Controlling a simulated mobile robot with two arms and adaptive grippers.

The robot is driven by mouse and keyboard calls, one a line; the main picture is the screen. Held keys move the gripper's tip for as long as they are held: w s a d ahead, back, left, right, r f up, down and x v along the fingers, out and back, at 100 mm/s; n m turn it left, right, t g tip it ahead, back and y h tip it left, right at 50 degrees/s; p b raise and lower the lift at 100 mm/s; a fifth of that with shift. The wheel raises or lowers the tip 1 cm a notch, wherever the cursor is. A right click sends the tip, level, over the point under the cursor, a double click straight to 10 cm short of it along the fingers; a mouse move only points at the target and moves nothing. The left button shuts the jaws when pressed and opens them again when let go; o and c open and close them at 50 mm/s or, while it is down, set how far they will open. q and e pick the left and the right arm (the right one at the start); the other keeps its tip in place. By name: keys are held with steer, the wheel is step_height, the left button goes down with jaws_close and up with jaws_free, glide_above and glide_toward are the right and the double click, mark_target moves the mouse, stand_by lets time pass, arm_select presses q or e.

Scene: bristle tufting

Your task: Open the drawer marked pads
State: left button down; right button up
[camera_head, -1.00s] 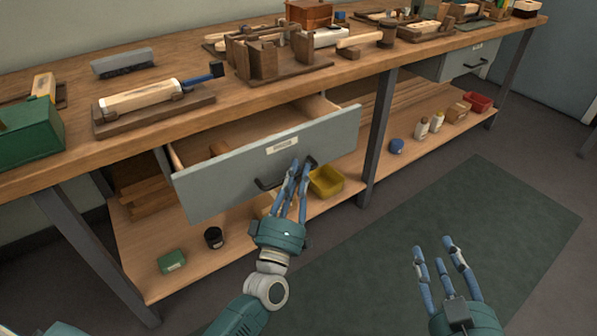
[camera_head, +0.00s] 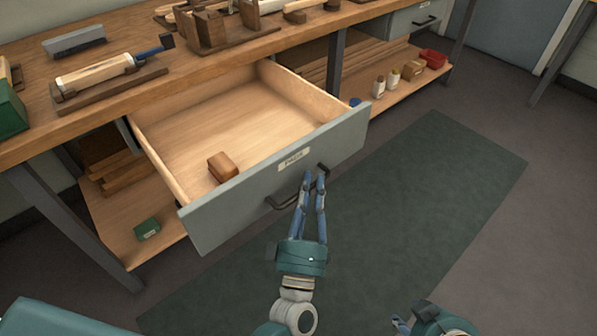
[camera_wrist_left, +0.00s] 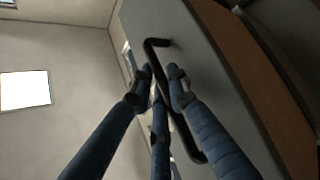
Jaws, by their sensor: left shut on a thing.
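The grey-fronted drawer (camera_head: 235,212) under the workbench stands well open, its wooden inside showing. A small label (camera_head: 294,158) is on its front; its lettering is too small to read surely. The dark bar handle (camera_head: 283,204) is on the front below the label. My left gripper (camera_head: 314,180) is shut on the handle near its right end. The left wrist view shows the blue fingers around the black handle (camera_wrist_left: 188,138). My right gripper (camera_head: 402,322) is at the bottom edge, mostly cut off, away from the drawer, so its fingers cannot be judged.
A brown wooden block (camera_head: 222,166) lies in the drawer. Another closed grey drawer (camera_head: 412,20) is at the far right of the workbench (camera_head: 100,115). The lower shelf (camera_head: 115,225) holds a green box (camera_head: 147,228). A green mat (camera_head: 420,180) covers clear floor.

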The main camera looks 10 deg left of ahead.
arm_select(q)
steer(key=shift+s+d, duration=0.45)
arm_select(e)
steer(key=shift+s+d+f, duration=0.15)
steer(key=shift+s, duration=0.3)
arm_select(q)
steer(key=shift+f, duration=0.1)
steer(key=c, duration=1.9)
jaws_free()
steer(key=v, duration=1.2)
